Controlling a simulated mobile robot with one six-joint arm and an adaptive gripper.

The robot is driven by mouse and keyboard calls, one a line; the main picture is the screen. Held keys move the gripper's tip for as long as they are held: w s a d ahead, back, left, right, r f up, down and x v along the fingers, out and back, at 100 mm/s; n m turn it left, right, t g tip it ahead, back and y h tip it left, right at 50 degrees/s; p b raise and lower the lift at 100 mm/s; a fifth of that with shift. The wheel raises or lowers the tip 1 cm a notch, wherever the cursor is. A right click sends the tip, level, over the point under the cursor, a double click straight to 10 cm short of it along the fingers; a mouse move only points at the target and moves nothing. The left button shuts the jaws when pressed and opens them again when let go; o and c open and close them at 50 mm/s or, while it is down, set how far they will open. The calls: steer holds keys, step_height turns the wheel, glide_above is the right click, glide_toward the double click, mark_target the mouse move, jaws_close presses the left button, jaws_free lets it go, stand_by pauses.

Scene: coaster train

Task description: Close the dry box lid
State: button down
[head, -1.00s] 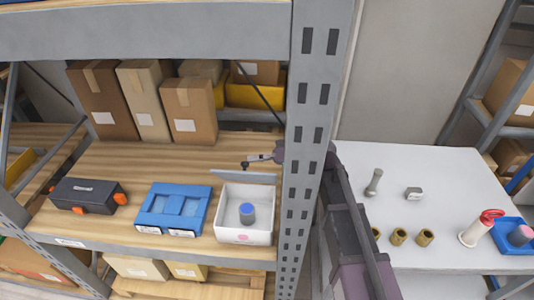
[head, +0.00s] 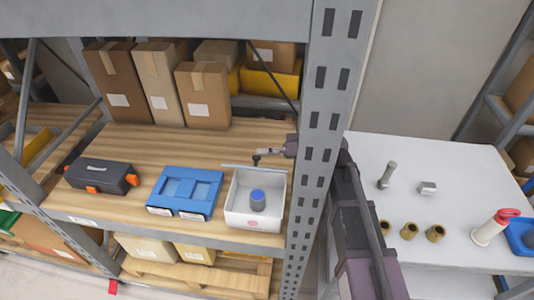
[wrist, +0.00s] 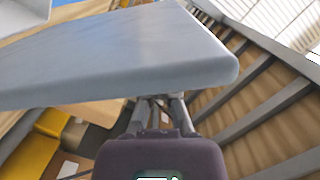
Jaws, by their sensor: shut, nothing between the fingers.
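The white dry box (head: 238,212) sits open on the wooden shelf in the head view, with a blue-capped grey container (head: 257,201) inside. Its lid (head: 236,167) stands raised at the back edge and shows as a thin grey strip. My gripper (head: 257,160) is shut and empty, just behind the lid near its middle. In the wrist view the lid (wrist: 130,52) fills the upper part as a large grey panel. The fingers (wrist: 158,103) run up to its lower edge and their tips are hidden behind it. I cannot tell whether they touch it.
A blue case (head: 185,191) and a black toolbox with orange latches (head: 102,175) lie left of the box. Cardboard boxes (head: 203,97) stand behind. The perforated grey rack post (head: 327,130) rises close right, beside my arm. A white table (head: 450,185) holds several small parts.

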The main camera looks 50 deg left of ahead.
steer(key=shift+w+r, duration=0.1)
steer(key=shift+w+a+r+p, duration=0.4)
steer(key=shift+w+r+p, duration=0.1)
steer(key=shift+r+p, duration=0.2)
steer(key=w+a+r+p+v, duration=0.1)
steer(key=p+v, duration=0.1)
steer(key=v, duration=0.8)
steer(key=shift+w+r+p, duration=0.1)
steer(key=shift+p, duration=0.2)
steer(key=a+r+n+h+p, duration=0.1)
steer(key=n+p, duration=0.1)
steer(key=p, duration=0.1)
steer(key=shift+a+r+n, duration=0.15)
steer(key=shift+r+n, duration=0.1)
steer(key=shift+n, duration=0.05)
